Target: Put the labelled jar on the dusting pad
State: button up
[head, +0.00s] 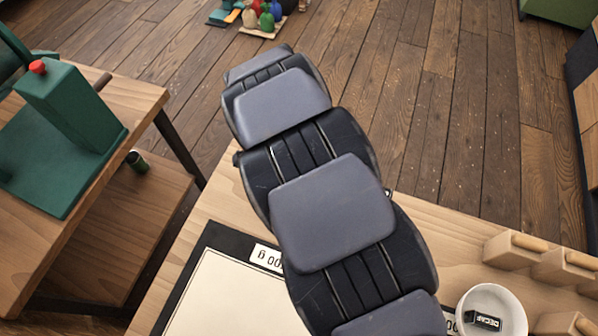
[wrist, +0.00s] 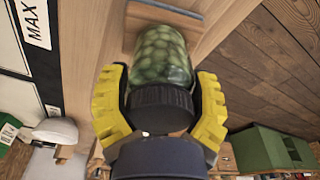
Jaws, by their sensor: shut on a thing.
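My gripper (wrist: 160,100) has its yellow fingers closed around a glass jar of green beans (wrist: 160,55) with a black lid (wrist: 161,108). The lid end is between the fingers and the glass end points away from the wrist. No label shows on the side of the jar I see. A flat brown piece with a blue-grey edge (wrist: 180,13) lies just beyond the jar; I cannot tell whether it is the dusting pad or whether the jar touches it. In the head view my arm hides the gripper and the jar.
A black-bordered mat with a cream middle (head: 222,290) lies on the wooden table. A green machine (head: 70,105) sits on the left table.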

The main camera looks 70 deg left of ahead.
jog(key=o, duration=1.1)
jog(key=shift+f, duration=0.1)
jog(key=shift+o, duration=0.2)
jog(key=r, duration=0.5)
jog(key=s+r, duration=0.1)
jog(key=r, duration=0.1)
jog(key=shift+a+r, duration=0.2)
jog(key=shift+r, duration=0.2)
